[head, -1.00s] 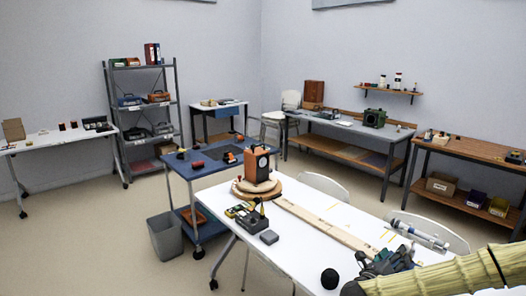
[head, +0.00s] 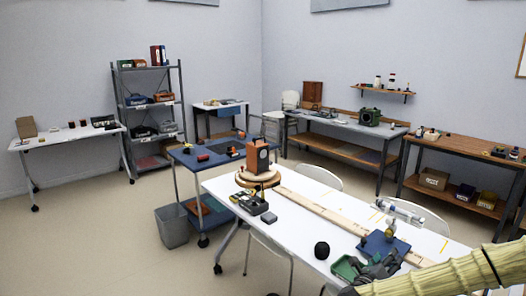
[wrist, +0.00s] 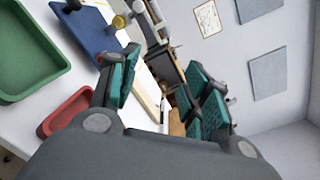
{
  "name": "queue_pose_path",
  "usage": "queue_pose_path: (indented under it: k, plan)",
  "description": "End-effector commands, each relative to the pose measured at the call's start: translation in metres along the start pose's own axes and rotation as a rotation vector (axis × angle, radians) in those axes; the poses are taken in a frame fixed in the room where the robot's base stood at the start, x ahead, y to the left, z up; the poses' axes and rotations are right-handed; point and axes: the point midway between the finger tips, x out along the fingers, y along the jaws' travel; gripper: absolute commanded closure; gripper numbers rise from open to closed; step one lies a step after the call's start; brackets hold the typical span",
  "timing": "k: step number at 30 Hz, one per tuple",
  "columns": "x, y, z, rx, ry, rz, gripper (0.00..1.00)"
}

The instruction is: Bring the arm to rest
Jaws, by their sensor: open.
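My gripper (head: 378,268) shows dark at the end of my pale yellow arm, at the lower right of the head view, in front of or above the white table (head: 300,225). In the wrist view my gripper (wrist: 165,90) has its two teal-padded fingers spread apart, with nothing held between them. A green tray (head: 345,268) and a blue board (head: 385,243) are close to it in the head view. The wrist view also shows the green tray (wrist: 30,45), the blue board (wrist: 85,28) and a red tray (wrist: 65,112) on the left.
On the table are a black ball (head: 322,250), a wooden plank (head: 315,208), a grey-white cylinder (head: 400,210) and an orange-brown clock-like box (head: 257,157) on a round wooden base. Chairs (head: 320,177) stand behind it. A grey bin (head: 171,226) and open floor lie to the left.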

Motion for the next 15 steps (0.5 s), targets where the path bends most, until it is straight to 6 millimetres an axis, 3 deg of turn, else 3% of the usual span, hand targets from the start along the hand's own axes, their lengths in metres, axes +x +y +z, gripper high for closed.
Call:
queue_pose_path:
  k: [11,15]
  plan:
    - [-0.051,0.072,-0.017,-0.272,-0.1,0.22,0.52]
    - [-0.088,0.114,-0.032,-0.446,-0.177,0.351,0.52]
